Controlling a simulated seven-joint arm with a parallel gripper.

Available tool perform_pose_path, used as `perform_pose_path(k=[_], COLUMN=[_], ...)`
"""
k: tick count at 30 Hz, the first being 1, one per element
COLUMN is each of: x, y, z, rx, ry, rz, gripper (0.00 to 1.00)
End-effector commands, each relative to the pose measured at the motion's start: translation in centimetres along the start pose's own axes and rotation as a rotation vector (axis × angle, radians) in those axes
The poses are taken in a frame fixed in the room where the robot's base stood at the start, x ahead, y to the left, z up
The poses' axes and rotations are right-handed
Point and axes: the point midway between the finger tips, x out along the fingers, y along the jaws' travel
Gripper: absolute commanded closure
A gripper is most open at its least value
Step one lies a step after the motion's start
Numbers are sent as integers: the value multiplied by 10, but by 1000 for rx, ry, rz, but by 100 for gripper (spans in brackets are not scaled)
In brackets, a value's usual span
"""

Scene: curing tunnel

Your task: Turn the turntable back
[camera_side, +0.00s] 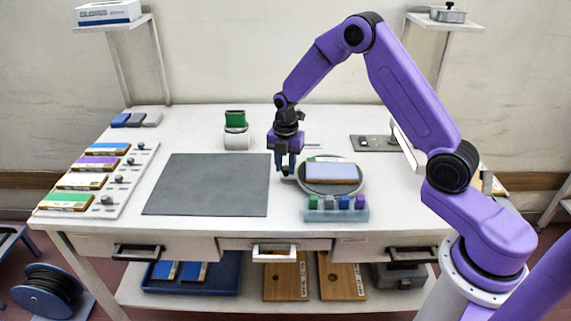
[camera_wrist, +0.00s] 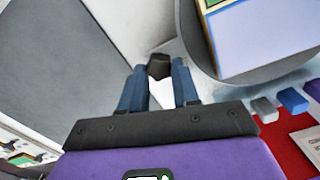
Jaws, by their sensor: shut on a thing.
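The turntable (camera_side: 331,188) is a round grey disc on the white bench, right of the dark grey mat. A wooden-edged board with a pale blue top (camera_side: 331,172) lies on it. In the wrist view, part of the turntable (camera_wrist: 228,72) and the board (camera_wrist: 262,40) fill the upper right. My gripper (camera_side: 285,168) points down at the turntable's left edge. In the wrist view, its blue fingers (camera_wrist: 159,72) are closed around a small dark knob (camera_wrist: 159,62) beside the disc. I cannot clearly see how the knob joins the turntable.
A rack with coloured blocks (camera_side: 336,214) stands just in front of the turntable. The dark grey mat (camera_side: 205,185) is empty. A board holder with several coloured boards (camera_side: 98,182) lies at left.

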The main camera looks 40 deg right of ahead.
Motion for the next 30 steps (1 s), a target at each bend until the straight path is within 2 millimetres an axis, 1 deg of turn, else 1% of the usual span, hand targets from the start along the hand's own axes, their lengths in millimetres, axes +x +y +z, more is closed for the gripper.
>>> perform_pose_path(k=[1, 3, 12, 16, 20, 30], x=[0, 0, -1, -10, -30, -102], y=[0, 0, 0, 1, 1, 2], z=[-4, -3, -2, -1, -1, -1], rx=[-10, -9, -4, -3, -3, -5], ry=[2, 2, 2, 0, -1, -1], rz=[-5, -5, -3, 0, 2, 2], gripper=[63, 44, 44, 44, 44, 44])
